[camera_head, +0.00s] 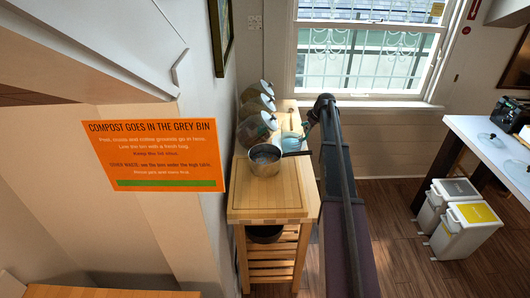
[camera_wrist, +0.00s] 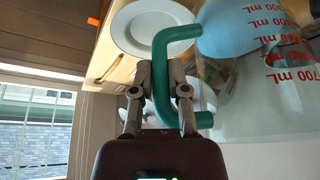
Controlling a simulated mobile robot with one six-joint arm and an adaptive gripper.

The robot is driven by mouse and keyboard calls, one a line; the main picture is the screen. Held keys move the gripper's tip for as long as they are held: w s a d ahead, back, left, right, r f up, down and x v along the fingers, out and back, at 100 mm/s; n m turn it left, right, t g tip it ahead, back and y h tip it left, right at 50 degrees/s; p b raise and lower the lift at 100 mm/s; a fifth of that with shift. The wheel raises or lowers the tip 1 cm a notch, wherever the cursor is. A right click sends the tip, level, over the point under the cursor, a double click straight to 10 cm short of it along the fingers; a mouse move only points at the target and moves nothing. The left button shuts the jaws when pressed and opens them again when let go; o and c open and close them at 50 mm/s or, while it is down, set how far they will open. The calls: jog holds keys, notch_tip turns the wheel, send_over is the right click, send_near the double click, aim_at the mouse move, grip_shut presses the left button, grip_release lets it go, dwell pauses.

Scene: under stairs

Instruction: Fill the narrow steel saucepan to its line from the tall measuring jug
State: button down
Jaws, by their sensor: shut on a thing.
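The steel saucepan (camera_head: 265,160) stands on the wooden cart top, its dark handle pointing right. Its inside looks grey, and I cannot make out its line or any level. The clear measuring jug (camera_head: 291,141), holding light blue liquid, is just behind and right of the saucepan. In the wrist view the jug (camera_wrist: 255,105) shows red mL marks up to 700, with blue liquid toward its base; this view is upside down. My gripper (camera_wrist: 172,70) is shut on its green handle (camera_wrist: 160,55). In the head view my arm partly hides my gripper (camera_head: 309,122).
A white plate (camera_wrist: 150,28) shows in the wrist view. The cart's front is clear, with a dark pot (camera_head: 265,233) below. Bins (camera_head: 465,225) and a white table (camera_head: 490,145) stand right.

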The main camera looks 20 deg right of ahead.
jog(key=shift+r+p, duration=0.7)
jog(key=shift+r, duration=0.55)
